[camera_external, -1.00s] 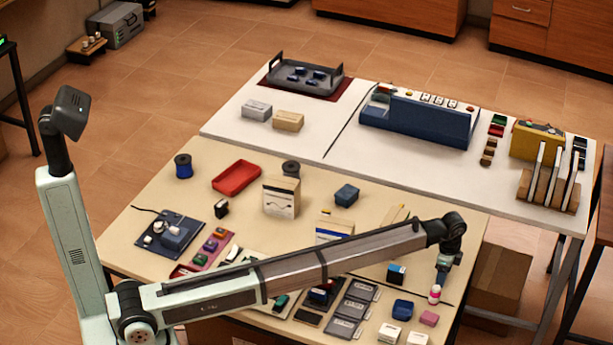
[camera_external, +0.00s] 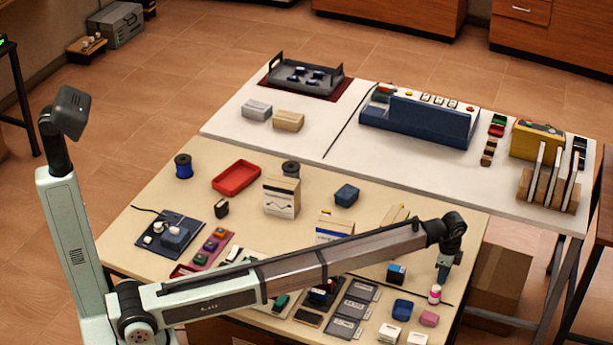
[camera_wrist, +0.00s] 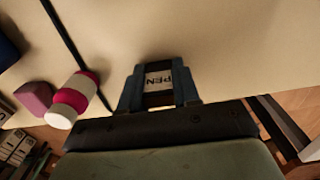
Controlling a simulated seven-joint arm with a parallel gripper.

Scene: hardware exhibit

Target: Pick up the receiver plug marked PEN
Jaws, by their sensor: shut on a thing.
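The plug marked PEN (camera_wrist: 158,79) shows in the wrist view as a dark piece with a pale label, the letters upside down. My gripper (camera_wrist: 158,70) is shut on it, with one blue-grey finger on each side. In the external view my gripper (camera_external: 443,270) points down over the right front of the beige table, just behind a pink-and-white bottle. The plug cannot be made out there. Whether it touches the table is not clear.
The pink-and-white bottle (camera_wrist: 73,100) stands close to the left of my gripper in the wrist view, beside a pink block (camera_wrist: 35,98). In the external view a dark blue box (camera_external: 397,273) and a blue case (camera_external: 401,308) are nearby. The table's right edge is close.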

